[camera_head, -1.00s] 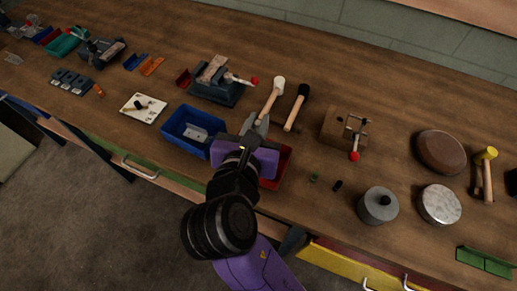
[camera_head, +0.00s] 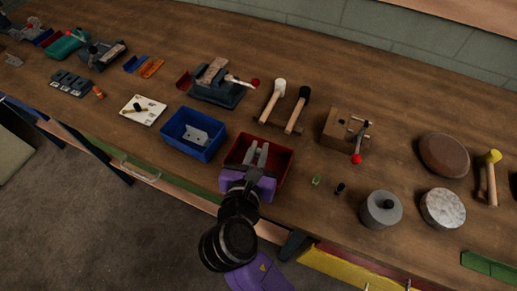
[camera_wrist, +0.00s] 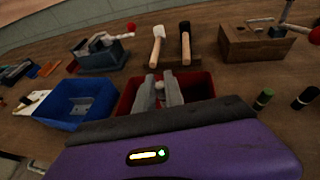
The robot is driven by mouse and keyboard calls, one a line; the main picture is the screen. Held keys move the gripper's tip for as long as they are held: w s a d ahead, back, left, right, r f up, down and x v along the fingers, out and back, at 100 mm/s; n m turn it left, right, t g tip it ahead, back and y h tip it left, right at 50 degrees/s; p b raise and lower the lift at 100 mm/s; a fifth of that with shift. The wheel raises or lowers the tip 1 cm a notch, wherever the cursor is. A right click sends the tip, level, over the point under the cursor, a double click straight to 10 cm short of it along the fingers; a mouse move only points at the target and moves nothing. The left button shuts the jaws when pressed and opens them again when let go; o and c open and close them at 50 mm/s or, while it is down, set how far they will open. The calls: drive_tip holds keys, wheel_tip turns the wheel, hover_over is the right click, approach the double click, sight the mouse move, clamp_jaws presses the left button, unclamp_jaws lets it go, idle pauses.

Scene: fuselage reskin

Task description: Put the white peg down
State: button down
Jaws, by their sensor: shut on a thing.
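My gripper (camera_head: 257,155) is over the red bin (camera_head: 284,172), its two grey fingers reaching over the bin's inside. In the wrist view the fingers (camera_wrist: 160,90) stand in front of the red bin (camera_wrist: 203,84). They are shut on a small pale piece (camera_wrist: 159,86), which I take to be the white peg. Most of it is hidden between the fingers. I cannot tell whether it touches the bin floor.
A blue bin (camera_head: 179,147) with a grey metal piece (camera_head: 195,134) in it stands left of the red bin. Small green (camera_head: 316,180) and black (camera_head: 340,188) pegs stand to the right. A vice (camera_head: 222,91) is at the back.

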drive_tip(key=shift+f, duration=0.6)
drive_tip(key=c, duration=1.4)
unclamp_jaws()
drive_tip(key=shift+c, duration=0.2)
drive_tip(key=shift+r, duration=0.55)
drive_tip(key=v, duration=1.2)
